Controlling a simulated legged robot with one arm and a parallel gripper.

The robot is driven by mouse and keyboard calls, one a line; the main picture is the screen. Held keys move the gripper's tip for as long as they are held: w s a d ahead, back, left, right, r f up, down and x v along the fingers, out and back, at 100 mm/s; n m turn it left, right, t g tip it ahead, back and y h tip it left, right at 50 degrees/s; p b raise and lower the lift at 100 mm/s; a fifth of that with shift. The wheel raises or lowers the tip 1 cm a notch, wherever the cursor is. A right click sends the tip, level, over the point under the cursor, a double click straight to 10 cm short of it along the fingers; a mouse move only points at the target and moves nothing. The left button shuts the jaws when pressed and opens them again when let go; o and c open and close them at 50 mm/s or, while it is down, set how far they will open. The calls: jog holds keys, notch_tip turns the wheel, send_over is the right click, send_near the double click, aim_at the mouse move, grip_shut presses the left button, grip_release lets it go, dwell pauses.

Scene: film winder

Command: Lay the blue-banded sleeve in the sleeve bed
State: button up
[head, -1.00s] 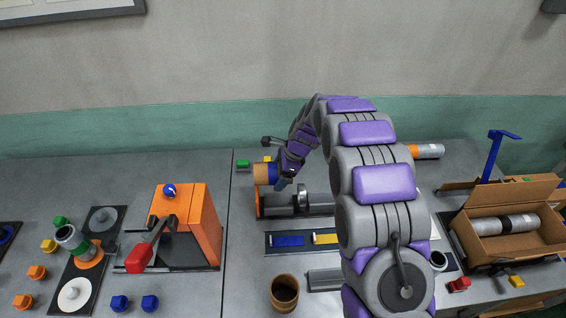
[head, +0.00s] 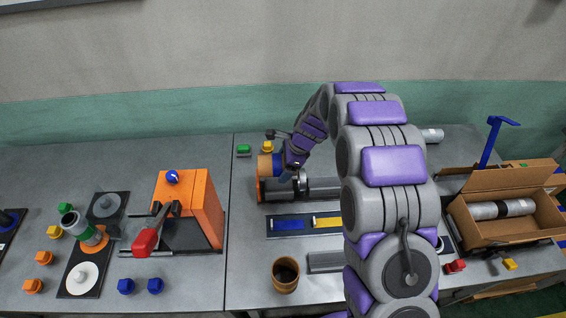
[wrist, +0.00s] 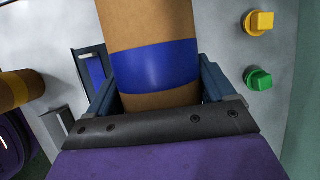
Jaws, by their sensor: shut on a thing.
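The blue-banded sleeve (head: 265,166), a brown tube with a blue band, is in my gripper (head: 284,170). In the wrist view the sleeve (wrist: 152,25) stands between the two fingers (wrist: 158,88), its blue band just ahead of the palm. In the head view it is above or beside the orange end of a grey spindle device (head: 322,186); contact cannot be told. A dark tray with blue and yellow strips (head: 271,235), possibly the sleeve bed, lies in front of that device. Its blue strip also shows in the wrist view (wrist: 94,70). My arm hides the tray's right part.
A brown open-topped cylinder (head: 285,278) stands in front. Green (head: 243,149) and yellow (head: 267,147) blocks lie behind the spindle device. An orange machine with a red-handled lever (head: 200,210) stands left. An open cardboard box (head: 477,226) is at right.

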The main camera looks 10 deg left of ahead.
jog(key=shift+f+b, duration=0.35)
jog(key=shift+f, duration=3.55)
jog(key=shift+s+p, duration=0.1)
jog(key=shift+p, duration=0.3)
jog(key=shift+d+f, duration=0.1)
jog(key=shift+f, duration=0.3)
